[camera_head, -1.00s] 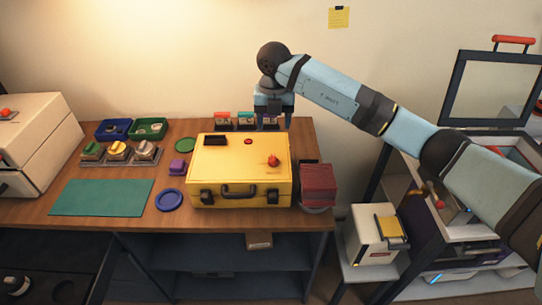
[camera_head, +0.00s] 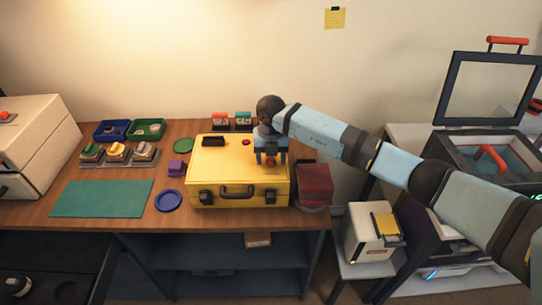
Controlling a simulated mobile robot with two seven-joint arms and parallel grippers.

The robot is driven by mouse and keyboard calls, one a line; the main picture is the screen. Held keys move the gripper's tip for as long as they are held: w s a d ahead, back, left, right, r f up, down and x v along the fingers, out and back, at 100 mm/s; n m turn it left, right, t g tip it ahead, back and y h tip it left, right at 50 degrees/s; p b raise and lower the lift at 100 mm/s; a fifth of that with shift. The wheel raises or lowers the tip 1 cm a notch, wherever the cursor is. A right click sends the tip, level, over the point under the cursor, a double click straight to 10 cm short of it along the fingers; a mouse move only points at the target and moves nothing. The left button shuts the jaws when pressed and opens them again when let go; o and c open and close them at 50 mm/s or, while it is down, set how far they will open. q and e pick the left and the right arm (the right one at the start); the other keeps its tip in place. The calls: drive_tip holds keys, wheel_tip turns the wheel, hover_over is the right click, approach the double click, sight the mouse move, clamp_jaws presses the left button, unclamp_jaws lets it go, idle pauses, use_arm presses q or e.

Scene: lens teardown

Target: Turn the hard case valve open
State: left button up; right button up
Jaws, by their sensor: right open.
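The yellow hard case (camera_head: 220,172) lies closed on the wooden table, its handle and latches facing the front edge. The red valve (camera_head: 271,161) is on the right part of its lid, partly hidden by my gripper. A smaller red button (camera_head: 246,142) sits near the back of the lid. My right gripper (camera_head: 271,163) is open and points down over the valve, its fingers on either side of it. I cannot tell whether the fingers touch the valve. My left gripper is out of view.
A stack of dark red items (camera_head: 315,180) stands just right of the case. A purple block (camera_head: 177,168), a blue ring (camera_head: 168,201) and a green mat (camera_head: 100,199) lie to the left.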

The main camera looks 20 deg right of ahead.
drive_tip(key=c, duration=0.9)
